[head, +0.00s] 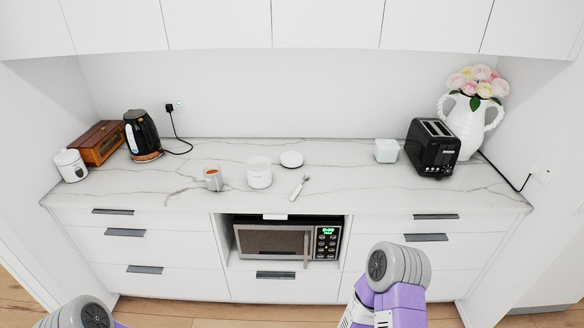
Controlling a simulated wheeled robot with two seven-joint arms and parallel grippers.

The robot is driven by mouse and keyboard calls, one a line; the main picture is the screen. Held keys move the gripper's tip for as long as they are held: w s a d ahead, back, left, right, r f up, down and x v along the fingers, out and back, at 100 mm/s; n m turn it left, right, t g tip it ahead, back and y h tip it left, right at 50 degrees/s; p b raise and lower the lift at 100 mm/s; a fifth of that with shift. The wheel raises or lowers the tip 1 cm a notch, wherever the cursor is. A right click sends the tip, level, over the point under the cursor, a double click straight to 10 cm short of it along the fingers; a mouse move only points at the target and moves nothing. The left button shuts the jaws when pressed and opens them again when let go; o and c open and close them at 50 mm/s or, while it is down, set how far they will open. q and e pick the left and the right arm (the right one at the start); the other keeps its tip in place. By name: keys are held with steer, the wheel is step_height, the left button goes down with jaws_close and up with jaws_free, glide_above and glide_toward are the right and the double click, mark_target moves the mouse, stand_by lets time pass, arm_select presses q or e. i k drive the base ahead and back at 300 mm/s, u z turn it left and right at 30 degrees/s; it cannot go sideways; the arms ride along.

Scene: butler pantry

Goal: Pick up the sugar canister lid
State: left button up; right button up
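A white round lid (292,159) with a small dark knob lies on the marble counter (340,183), towards the back middle. An open white canister (259,172) stands just in front and to the left of it, uncovered. The lid and the canister are apart. Only grey and purple links of my arms show at the bottom edge, left and right of centre. Neither gripper is in view, and nothing of mine touches the lid.
A mug (213,179) stands left of the canister, and a spoon (299,186) lies right of it. A lidded white canister (70,165), wooden box (100,143) and kettle (142,135) stand left. A pale green container (386,151), toaster (433,148) and flower vase (470,124) stand right.

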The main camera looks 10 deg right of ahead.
mark_target(290, 159)
steer(key=u, duration=0.5)
steer(key=i, duration=0.55)
steer(key=u, duration=0.3)
